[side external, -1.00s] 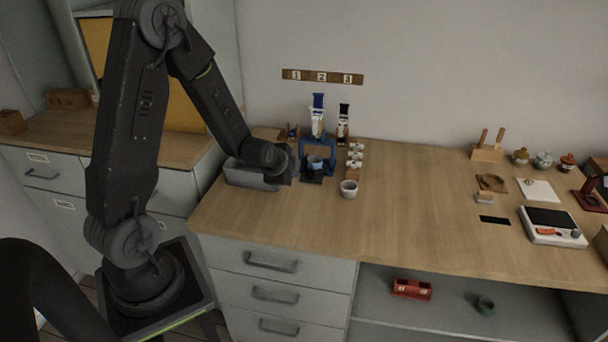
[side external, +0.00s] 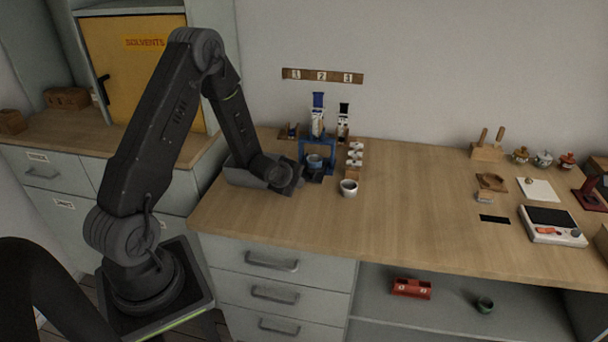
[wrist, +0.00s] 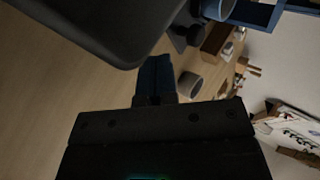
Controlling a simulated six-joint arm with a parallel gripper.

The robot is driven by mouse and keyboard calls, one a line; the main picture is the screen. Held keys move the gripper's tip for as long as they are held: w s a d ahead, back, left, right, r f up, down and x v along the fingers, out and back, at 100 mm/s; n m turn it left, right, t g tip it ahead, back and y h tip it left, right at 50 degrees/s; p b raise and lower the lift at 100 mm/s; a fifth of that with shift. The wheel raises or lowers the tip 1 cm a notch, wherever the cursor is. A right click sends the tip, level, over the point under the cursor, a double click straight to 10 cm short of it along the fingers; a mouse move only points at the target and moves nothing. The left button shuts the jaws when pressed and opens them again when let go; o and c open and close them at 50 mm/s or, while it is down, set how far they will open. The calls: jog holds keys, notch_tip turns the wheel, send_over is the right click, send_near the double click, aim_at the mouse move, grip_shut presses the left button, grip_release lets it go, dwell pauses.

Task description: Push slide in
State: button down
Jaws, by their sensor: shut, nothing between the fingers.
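A blue stand (side external: 318,150) sits near the back left of the wooden bench, with a dark slide (side external: 315,177) low at its front. A blue-grey cup (side external: 314,161) stands in the stand's opening, apparently on the slide. In the wrist view, the stand (wrist: 258,14) and the cup (wrist: 216,8) are cut off by the top edge. My gripper (side external: 298,180) is shut and empty, low over the bench, just left of and in front of the slide. Its closed fingers also show in the wrist view (wrist: 155,76). I cannot tell whether they touch the slide.
A grey bin (side external: 240,176) lies left of the stand, partly behind my wrist. A pale cup (side external: 349,188) stands close on the right, below a rack of small white items (side external: 355,158). Two tubes (side external: 318,115) rise above the stand. The bench middle is clear.

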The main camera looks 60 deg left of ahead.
aim_at(306, 176)
jog(key=shift+w+a+r, duration=0.1)
jog(key=shift+w+a, duration=0.25)
jog(key=shift+w, duration=0.55)
jog(key=shift+w+a+r, duration=0.1)
jog(key=shift+w+a, duration=0.2)
jog(key=shift+w, duration=0.55)
jog(key=shift+w+a, duration=1.35)
jog(key=shift+a, duration=0.15)
